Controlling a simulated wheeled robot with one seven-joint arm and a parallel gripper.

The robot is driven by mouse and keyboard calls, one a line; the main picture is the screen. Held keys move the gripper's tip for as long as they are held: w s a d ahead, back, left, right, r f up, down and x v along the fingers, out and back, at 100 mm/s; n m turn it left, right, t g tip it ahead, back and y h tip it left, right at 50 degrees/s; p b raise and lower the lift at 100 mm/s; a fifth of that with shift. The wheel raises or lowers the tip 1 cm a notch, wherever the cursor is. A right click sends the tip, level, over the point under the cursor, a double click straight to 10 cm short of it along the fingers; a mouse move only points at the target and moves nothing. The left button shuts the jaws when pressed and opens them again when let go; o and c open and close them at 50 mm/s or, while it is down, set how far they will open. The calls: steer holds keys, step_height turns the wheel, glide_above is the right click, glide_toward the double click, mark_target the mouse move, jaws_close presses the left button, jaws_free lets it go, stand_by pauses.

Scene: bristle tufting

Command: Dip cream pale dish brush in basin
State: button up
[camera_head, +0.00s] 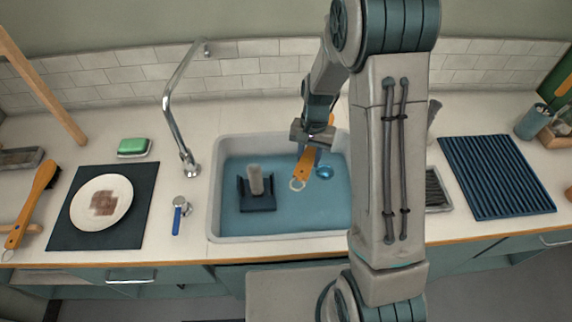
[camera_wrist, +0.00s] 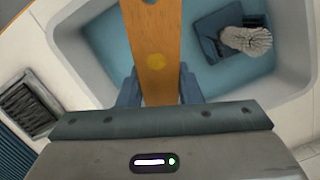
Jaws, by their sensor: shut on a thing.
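My gripper (camera_head: 309,150) is shut on the orange wooden handle of a dish brush (camera_head: 303,168), above the back right part of the basin. A pale ring hangs at the handle's near end. The handle also shows between my fingers in the wrist view (camera_wrist: 155,45). The brush's head and bristles are hidden, so I cannot tell their colour. The basin (camera_head: 216,215) is a pale sink holding blue water.
A tap (camera_head: 172,115) stands left of the basin. A plate with a brown stain (camera_head: 88,216) lies on a dark mat. Another brush with dark bristles (camera_head: 43,178) lies far left. A green sponge (camera_head: 133,146) sits behind the mat. A ribbed blue mat (camera_head: 495,178) lies right.

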mark_target(302, 172)
steer(key=s+a+m+g+y+b, duration=0.1)
steer(key=s+a+m+y+b, duration=0.2)
steer(key=a+m, duration=0.3)
step_height(302, 172, down, 17)
steer(key=n+b, duration=0.1)
steer(key=b, duration=1.1)
steer(key=shift+s+a+r, duration=0.15)
steer(key=shift+a+r, duration=0.05)
steer(key=shift+r, duration=0.15)
step_height(302, 172, up, 16)
steer(key=p, duration=1.2)
steer(key=shift+p, duration=0.3)
stand_by(2.1)
steer(key=shift+r+p, duration=1.55)
steer(key=shift+r, duration=0.4)
